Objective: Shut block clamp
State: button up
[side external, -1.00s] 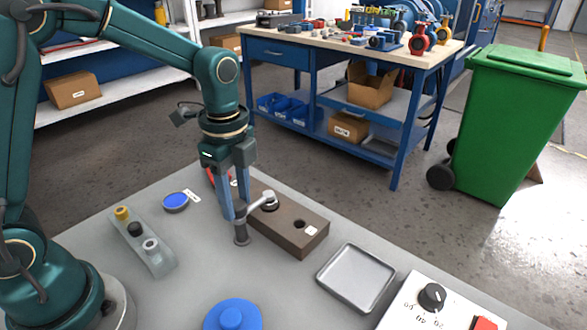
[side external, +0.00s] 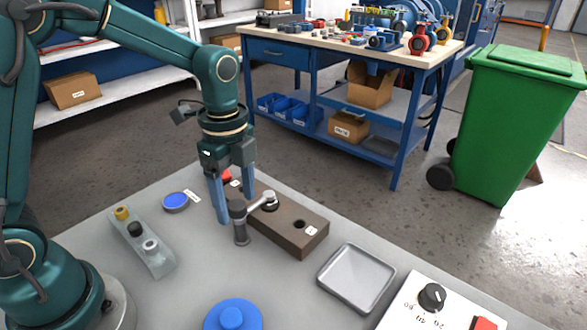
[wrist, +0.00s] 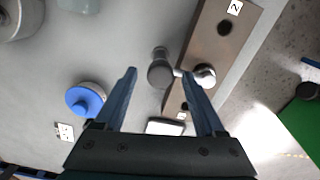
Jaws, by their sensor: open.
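The block clamp shows as a brown block (side external: 297,236) on the grey table, with a silver knob (side external: 270,199) on top. A crank arm runs from the knob to an upright grey handle (side external: 240,226) beside the block. In the wrist view the handle (wrist: 160,72) is seen end-on, the knob (wrist: 204,75) at its right, and the block (wrist: 208,45) runs up to the right. My gripper (side external: 236,208) is open, its fingers pointing down near the handle's top. In the wrist view my gripper (wrist: 160,72) has its fingertips either side of the handle, apart from it.
A blue disc (side external: 175,201), a rack with small knobs (side external: 145,246), a larger blue knob (side external: 232,315), an empty metal tray (side external: 356,278) and a white dial panel (side external: 432,300) stand around the clamp. A small red part (side external: 226,176) is behind my gripper.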

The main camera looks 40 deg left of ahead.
aim_at(236, 204)
jog(key=shift+r, duration=2.5)
jog(key=shift+r, duration=0.3)
jog(key=s+r+n+t, duration=0.4)
jog(key=s+r+n, duration=0.1)
jog(key=s+r, duration=0.15)
jog(key=s+f+n+t, duration=0.1)
jog(key=s+f+n, duration=0.3)
jog(key=n, duration=0.7)
jog(key=shift+s+t, duration=0.3)
jog(key=shift+s, duration=0.3)
